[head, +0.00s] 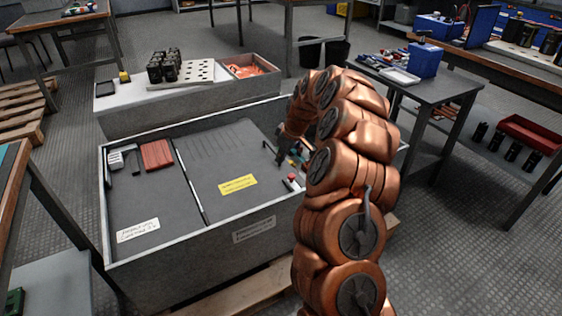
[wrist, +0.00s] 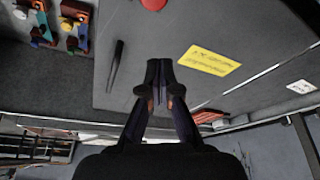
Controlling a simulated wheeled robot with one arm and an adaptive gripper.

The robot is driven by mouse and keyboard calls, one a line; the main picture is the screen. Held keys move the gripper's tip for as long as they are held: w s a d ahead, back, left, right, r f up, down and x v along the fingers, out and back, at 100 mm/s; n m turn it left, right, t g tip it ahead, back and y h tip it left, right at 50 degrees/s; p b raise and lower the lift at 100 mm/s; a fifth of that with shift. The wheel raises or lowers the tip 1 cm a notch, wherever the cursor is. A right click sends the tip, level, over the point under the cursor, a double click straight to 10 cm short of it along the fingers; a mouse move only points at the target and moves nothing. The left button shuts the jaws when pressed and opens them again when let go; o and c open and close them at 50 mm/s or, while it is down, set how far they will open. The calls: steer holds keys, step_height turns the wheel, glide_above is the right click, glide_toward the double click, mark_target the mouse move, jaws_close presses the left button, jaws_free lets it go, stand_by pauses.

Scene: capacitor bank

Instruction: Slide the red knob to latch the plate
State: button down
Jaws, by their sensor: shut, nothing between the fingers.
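The red knob (head: 292,177) stands near the right edge of the grey plate (head: 215,155), which bears a yellow label (head: 238,185). In the wrist view the red knob (wrist: 153,4) is cut off by the top edge, and the plate (wrist: 150,30) lies below the fingers. My gripper (head: 281,160) is over the plate's right side, just behind the knob in the head view. In the wrist view my gripper (wrist: 160,78) has its fingertips together, with nothing held and a clear gap to the knob. The knob's base and latch are not clear.
A dark bar (wrist: 115,66) lies beside my fingers, with coloured parts (wrist: 75,25) farther left. A grey-walled bin (head: 190,258) surrounds the plate; a red-brown block (head: 156,154) lies at its left. A bench (head: 200,98) with black cylinders stands behind. The plate's middle is clear.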

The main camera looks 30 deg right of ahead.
steer(key=p+v, duration=0.1)
steer(key=v, duration=0.4)
steer(key=shift+s+r, duration=0.1)
steer(key=shift+r, duration=0.15)
steer(key=s+a+r+g+p, duration=0.1)
steer(key=s+a+r+p, duration=0.5)
steer(key=r, duration=0.3)
steer(key=s+a+r+g+p, duration=0.1)
steer(key=s+a+r+p, duration=0.3)
steer(key=a+r+p, duration=0.4)
steer(key=s+a+r+p, duration=0.4)
steer(key=s+a+r, duration=0.2)
steer(key=r, duration=0.4)
steer(key=s+r+m+g+p, duration=0.1)
steer(key=s+r+p, duration=0.4)
steer(key=s, duration=0.4)
steer(key=s+a+r+m+g+h+p, duration=0.1)
steer(key=s+r+m+p, duration=0.1)
steer(key=s+r+p, duration=0.4)
steer(key=s+a+r+m+g+p, duration=0.1)
steer(key=s+r+p, duration=0.4)
steer(key=s, duration=0.8)
steer(key=m+p, duration=0.1)
steer(key=p, duration=0.1)
steer(key=shift+s+a+r+h+p, duration=0.2)
steer(key=shift+s+r+h+p, duration=0.1)
steer(key=shift+r+h, duration=0.1)
